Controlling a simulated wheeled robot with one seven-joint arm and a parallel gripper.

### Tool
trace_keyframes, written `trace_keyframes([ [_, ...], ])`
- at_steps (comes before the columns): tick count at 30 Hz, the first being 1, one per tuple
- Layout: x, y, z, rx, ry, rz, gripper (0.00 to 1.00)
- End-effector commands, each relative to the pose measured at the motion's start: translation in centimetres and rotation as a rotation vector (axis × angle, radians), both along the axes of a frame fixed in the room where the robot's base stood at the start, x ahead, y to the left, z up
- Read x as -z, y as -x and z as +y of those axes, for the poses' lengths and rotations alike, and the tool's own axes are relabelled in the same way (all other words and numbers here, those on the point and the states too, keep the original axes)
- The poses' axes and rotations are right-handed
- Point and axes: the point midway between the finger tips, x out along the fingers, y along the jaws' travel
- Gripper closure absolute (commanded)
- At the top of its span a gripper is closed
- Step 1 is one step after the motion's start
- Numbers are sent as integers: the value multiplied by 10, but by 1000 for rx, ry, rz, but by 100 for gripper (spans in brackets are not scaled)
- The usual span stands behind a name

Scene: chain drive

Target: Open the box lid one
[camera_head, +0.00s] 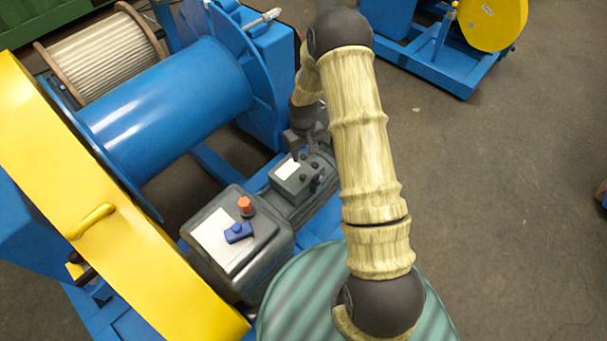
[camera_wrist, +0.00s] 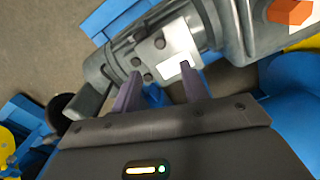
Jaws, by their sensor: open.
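A grey motor unit shows in the head view, with a large dark grey box (camera_head: 262,262) at its near end and a smaller grey box (camera_head: 294,181) farther along it. The large box has a pale label, an orange-red button (camera_head: 245,205) and a blue part (camera_head: 238,232) on top. The smaller box has a white plate and several dark knobs. I cannot tell which part is box lid one. My gripper (camera_head: 303,140) is beside the far end of the smaller box. In the wrist view my gripper (camera_wrist: 160,88) is open, its fingers pointing at the smaller box (camera_wrist: 157,50), with nothing between them.
A blue drum (camera_head: 165,95) and a yellow guard (camera_head: 130,225) stand to the left. A cable spool (camera_head: 105,55) is behind. A green ribbed cylinder (camera_head: 300,300) lies in front. Bare floor (camera_head: 510,180) is free on the right.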

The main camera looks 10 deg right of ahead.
Motion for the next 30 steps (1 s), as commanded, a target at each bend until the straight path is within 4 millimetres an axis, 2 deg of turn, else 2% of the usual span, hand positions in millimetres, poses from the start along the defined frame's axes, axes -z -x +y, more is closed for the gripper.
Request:
trace_keyframes([
  [6, 40, 1, 0, -1, 0, 3, 56],
  [21, 119, 1, 0, 0, 1, 2, 56],
  [25, 130, 0, 0, 0, 0, 0, 56],
  [30, 134, 0, 0, 0, 0, -1, 56],
])
